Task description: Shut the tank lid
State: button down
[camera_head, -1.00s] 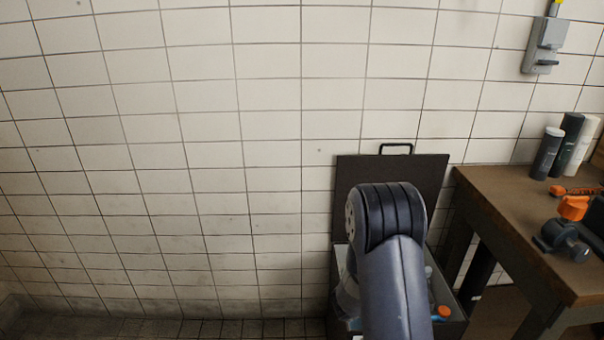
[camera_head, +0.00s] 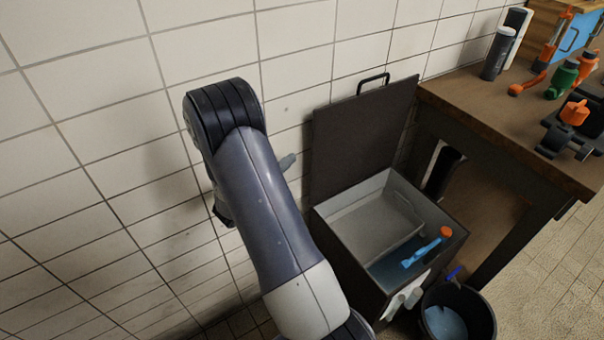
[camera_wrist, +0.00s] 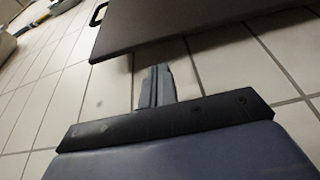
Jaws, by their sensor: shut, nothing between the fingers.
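The tank (camera_head: 365,285) is a dark box with a pale inside, standing on the floor against the tiled wall. Its dark lid (camera_head: 362,138) stands open, upright at the back, with a black handle (camera_head: 373,82) on its top edge. A blue tool with an orange end (camera_head: 428,246) lies inside the tank. In the wrist view my gripper (camera_wrist: 155,85) is shut and empty, and the lid (camera_wrist: 180,22) crosses the top of the picture.
A wooden bench (camera_head: 500,130) stands to the right, with bottles (camera_head: 497,52), a blue box (camera_head: 572,40) and orange and green fittings on it. A black bucket (camera_head: 457,315) stands on the floor at the tank's right front. The tiled wall is close behind the lid.

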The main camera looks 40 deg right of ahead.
aim_at(305, 146)
jog(key=p+x, duration=0.1)
jog(key=x, duration=0.7)
jog(key=shift+w+d, duration=0.1)
jog(key=shift+w, duration=0.1)
jog(key=shift+s+f, duration=0.1)
jog(key=shift+f, duration=0.05)
